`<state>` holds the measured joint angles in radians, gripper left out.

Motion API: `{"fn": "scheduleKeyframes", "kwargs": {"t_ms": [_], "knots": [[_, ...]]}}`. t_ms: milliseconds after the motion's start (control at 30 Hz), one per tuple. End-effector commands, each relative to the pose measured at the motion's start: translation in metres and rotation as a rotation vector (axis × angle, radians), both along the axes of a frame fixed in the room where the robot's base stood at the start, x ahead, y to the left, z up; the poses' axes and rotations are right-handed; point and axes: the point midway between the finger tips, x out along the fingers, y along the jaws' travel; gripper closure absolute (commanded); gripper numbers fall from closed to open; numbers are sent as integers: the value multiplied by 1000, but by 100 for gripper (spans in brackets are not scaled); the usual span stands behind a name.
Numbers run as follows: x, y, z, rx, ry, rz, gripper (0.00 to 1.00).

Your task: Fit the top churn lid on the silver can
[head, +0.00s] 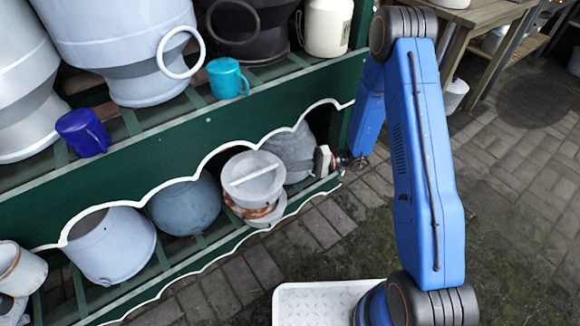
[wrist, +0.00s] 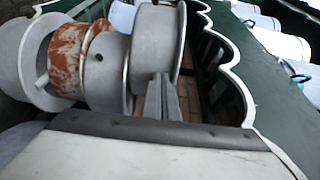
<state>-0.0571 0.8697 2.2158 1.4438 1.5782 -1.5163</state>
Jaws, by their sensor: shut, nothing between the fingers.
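The top churn lid (head: 254,179) is pale grey with a bar across it. It lies on a rust-stained lid (head: 262,211) in a stack on the lower shelf.
The green scalloped board (head: 200,135) hangs above the lower shelf. Grey vessels (head: 185,205) lie left of the lids.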

Motion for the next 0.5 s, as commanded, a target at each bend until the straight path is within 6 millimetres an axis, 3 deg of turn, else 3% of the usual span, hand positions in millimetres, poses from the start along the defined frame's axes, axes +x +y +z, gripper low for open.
{"fn": "scheduleKeyframes", "kwargs": {"t_ms": [100,500], "knots": [[-11,8,0,0,2,2,100],[-7,5,0,0,0,1,100]]}}
